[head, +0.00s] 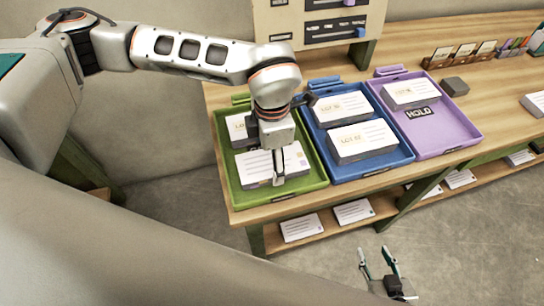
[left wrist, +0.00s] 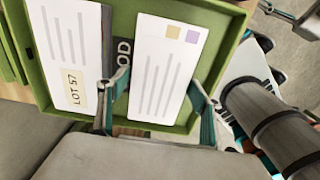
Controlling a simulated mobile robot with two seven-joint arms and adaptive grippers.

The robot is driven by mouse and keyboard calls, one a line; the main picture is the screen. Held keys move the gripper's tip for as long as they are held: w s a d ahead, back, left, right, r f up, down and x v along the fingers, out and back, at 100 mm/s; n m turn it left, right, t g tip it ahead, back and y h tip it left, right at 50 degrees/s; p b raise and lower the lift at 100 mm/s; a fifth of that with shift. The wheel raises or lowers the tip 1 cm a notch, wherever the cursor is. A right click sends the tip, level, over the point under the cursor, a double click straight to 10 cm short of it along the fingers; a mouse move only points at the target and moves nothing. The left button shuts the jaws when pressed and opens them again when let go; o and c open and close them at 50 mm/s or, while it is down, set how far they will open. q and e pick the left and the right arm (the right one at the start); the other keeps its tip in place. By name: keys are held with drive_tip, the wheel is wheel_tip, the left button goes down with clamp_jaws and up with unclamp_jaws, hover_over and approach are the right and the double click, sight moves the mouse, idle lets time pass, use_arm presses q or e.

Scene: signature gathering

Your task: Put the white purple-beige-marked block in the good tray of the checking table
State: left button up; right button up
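The white block with beige and purple marks (left wrist: 160,75) lies flat in the green tray (left wrist: 25,22), beside a LOT 57 block (left wrist: 75,45). Part of the lettering "OD" shows between them. In the head view the marked block (head: 256,168) is at the front of the green tray (head: 232,203), partly hidden by my left gripper (head: 279,178). In the left wrist view my left gripper (left wrist: 157,85) is open, with one finger on each side of the marked block and small gaps. My right gripper (head: 390,262) is open and empty, low in front of the table.
A blue tray (head: 340,174) with LOT blocks and a purple HOLD tray (head: 455,143) stand to the right. A panel with sliders (head: 300,20) rises behind. A grey block (head: 454,87) and card holders (head: 462,55) sit further right. More blocks lie on the lower shelf (head: 325,232).

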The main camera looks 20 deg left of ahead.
drive_tip(key=shift+w+r, duration=0.15)
drive_tip(key=shift+r, duration=0.1)
use_arm(q)
drive_tip(key=shift+r, duration=0.25)
wheel_tip(320, 180, up, 12)
drive_tip(key=shift+f, duration=0.1)
use_arm(e)
drive_tip(key=shift+f, duration=0.15)
idle(0.5)
